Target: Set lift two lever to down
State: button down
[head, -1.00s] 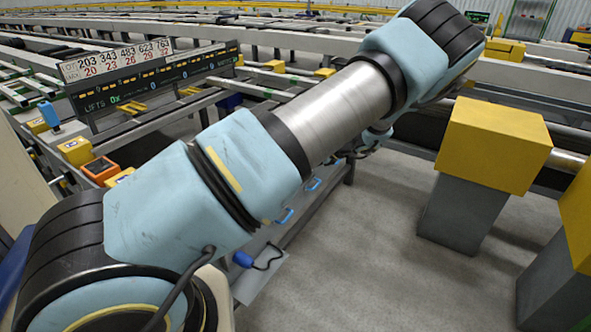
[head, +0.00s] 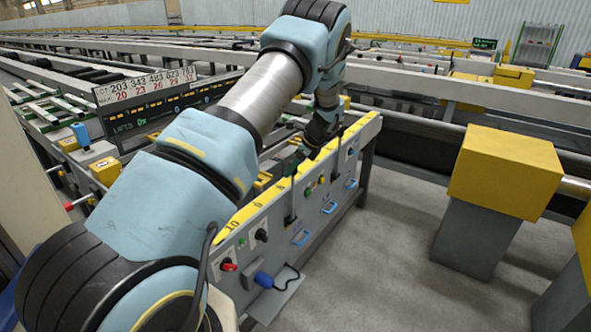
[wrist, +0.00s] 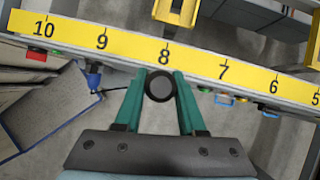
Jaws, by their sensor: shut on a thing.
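My gripper (wrist: 160,88) has its two green fingers shut on a dark round lever knob (wrist: 160,85), seen from above just below the 8 mark in the wrist view. In the head view my gripper (head: 298,152) is at the top of a dark upright lever (head: 292,195) on the front of the grey control panel (head: 262,216). The fingers partly hide the knob there. I cannot read a label that tells which lift this lever belongs to. A second dark lever (head: 337,150) stands farther along the panel.
The panel's yellow scale strip (wrist: 195,62) carries numbers. Blue handles (head: 301,238), buttons and a blue plug (head: 263,279) are on the panel front. A display board (head: 165,108) stands behind at left. Yellow-topped posts (head: 505,172) stand at right, with bare floor between.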

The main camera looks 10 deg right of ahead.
jog(key=shift+a, duration=0.15)
jog(key=c, duration=0.5)
grip_release()
jog(key=shift+d, duration=0.2)
jog(key=b+v, duration=0.3)
jog(key=v, duration=0.7)
jog(key=shift+r, duration=0.3)
jog(key=shift+s, duration=0.1)
jog(key=s+a+r+n+g+h, duration=0.1)
jog(key=s+a+r+n+h, duration=0.1)
jog(key=s+a+n, duration=0.8)
jog(key=s+a+r+n+g+h, duration=0.15)
jog(key=s+a+n, duration=0.5)
jog(key=a, duration=0.65)
jog(key=s+a+n+h, duration=0.1)
jog(key=s+a+n, duration=0.3)
jog(key=s+n, duration=0.4)
jog(key=shift+s+a+f, duration=0.25)
jog(key=shift+s+a, duration=0.05)
jog(key=shift+s, duration=0.55)
